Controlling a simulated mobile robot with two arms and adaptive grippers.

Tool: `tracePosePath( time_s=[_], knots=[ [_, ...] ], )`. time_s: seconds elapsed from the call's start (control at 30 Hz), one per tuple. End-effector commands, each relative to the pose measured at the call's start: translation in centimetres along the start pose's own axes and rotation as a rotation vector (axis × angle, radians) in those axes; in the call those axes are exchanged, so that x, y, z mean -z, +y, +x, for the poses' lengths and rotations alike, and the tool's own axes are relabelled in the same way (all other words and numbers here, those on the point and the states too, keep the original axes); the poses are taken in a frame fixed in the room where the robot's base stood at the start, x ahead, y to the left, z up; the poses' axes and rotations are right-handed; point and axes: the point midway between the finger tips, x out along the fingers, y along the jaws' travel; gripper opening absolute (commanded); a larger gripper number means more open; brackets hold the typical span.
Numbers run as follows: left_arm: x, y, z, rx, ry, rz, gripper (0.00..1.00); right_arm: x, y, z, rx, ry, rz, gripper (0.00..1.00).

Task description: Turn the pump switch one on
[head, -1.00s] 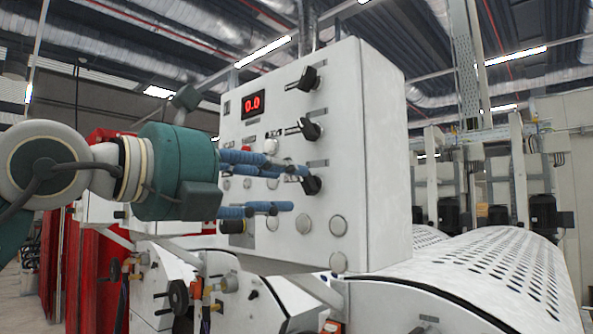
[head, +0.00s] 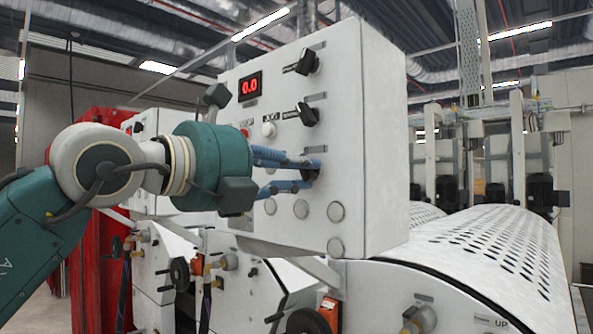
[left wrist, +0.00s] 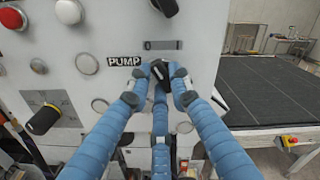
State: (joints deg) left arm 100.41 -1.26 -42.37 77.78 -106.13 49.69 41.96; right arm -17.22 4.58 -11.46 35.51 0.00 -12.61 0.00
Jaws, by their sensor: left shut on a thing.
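The control box (head: 376,130) is a white panel with a red 0.0 display (head: 250,86) and three black rotary switches down its right side. The lowest switch (head: 311,172) is between the blue fingers of my left gripper (head: 305,174). In the left wrist view this black switch (left wrist: 159,72) stands beside a PUMP label (left wrist: 125,61), and the blue fingertips of my left gripper (left wrist: 160,84) are closed on it from both sides. The fingers partly hide the switch, so its exact angle is hard to read. My right gripper is not in view.
The upper switch (head: 308,62) and middle switch (head: 303,114) sit above the held one. Round buttons (head: 336,212) lie below. A perforated white cover (head: 480,262) is at the right. A dark flat bed (left wrist: 268,92) shows in the left wrist view.

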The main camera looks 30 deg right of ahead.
Motion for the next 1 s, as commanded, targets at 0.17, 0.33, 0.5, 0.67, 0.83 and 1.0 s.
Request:
tracePosePath(
  time_s=[0.17, 0.33, 0.5, 0.67, 0.83, 1.0],
  knots=[
    [0.0, 0.0, 0.0, -0.001, 0.000, 0.022, 0.00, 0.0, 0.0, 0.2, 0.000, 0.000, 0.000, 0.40],
    [0.0, 0.0, -0.1, 0.000, -0.001, 0.089, 0.00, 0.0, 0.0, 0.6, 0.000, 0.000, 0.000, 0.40],
    [-0.1, 0.0, -0.1, -0.001, -0.002, 0.210, 0.00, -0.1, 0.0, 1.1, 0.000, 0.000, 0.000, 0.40],
    [-0.2, 0.0, -0.1, -0.001, -0.003, 0.355, 0.00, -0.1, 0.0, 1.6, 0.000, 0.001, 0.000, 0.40],
    [-0.3, 0.0, -0.1, -0.001, -0.003, 0.518, 0.00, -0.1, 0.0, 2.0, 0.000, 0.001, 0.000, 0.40],
    [-0.4, -0.1, -0.1, -0.001, -0.002, 0.676, 0.00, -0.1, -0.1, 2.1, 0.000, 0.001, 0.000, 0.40]
  ],
)
